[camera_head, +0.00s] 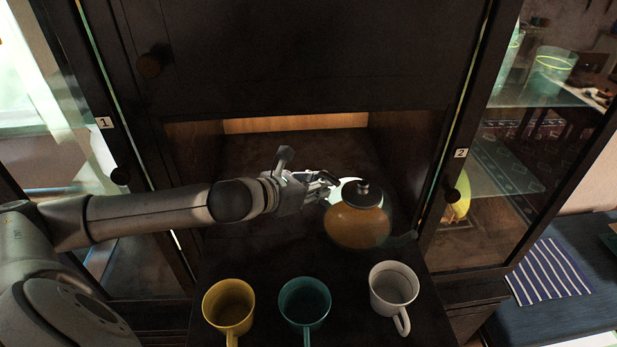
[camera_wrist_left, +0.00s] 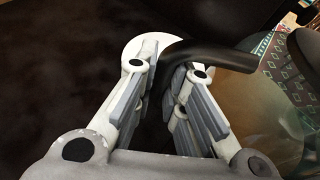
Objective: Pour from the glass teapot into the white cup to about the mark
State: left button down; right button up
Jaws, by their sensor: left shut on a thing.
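The glass teapot (camera_head: 357,222) holds amber liquid and has a dark lid knob. It is in front of the cabinet niche, its spout pointing right, behind the white cup. My left gripper (camera_head: 328,181) is shut on the teapot's dark handle, which also shows between the fingers in the left wrist view (camera_wrist_left: 215,55). The teapot's glass body fills the right of that view (camera_wrist_left: 262,115). The white cup (camera_head: 393,288) stands upright on the dark shelf at the front right, apart from the spout. I cannot make out a mark on it. My right gripper is not in view.
A teal cup (camera_head: 304,302) and a yellow cup (camera_head: 229,307) stand left of the white cup on the dark shelf (camera_head: 262,262). Cabinet doors with glass flank the niche. A striped cloth (camera_head: 549,272) lies on a blue surface at the right.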

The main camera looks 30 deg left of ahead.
pick_arm(q)
jog(key=shift+s+a+m+h+p, duration=0.25)
jog(key=shift+s+a+h, duration=0.1)
jog(key=shift+a, duration=0.2)
jog(key=shift+s+a+m+h+p, duration=0.15)
jog(key=shift+s+a+m+h, duration=0.15)
jog(key=shift+a, duration=0.25)
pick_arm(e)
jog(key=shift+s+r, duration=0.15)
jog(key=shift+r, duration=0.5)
pick_arm(q)
jog(key=shift+w+r, duration=0.1)
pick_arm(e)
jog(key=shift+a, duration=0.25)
pick_arm(q)
jog(key=shift+r, duration=0.1)
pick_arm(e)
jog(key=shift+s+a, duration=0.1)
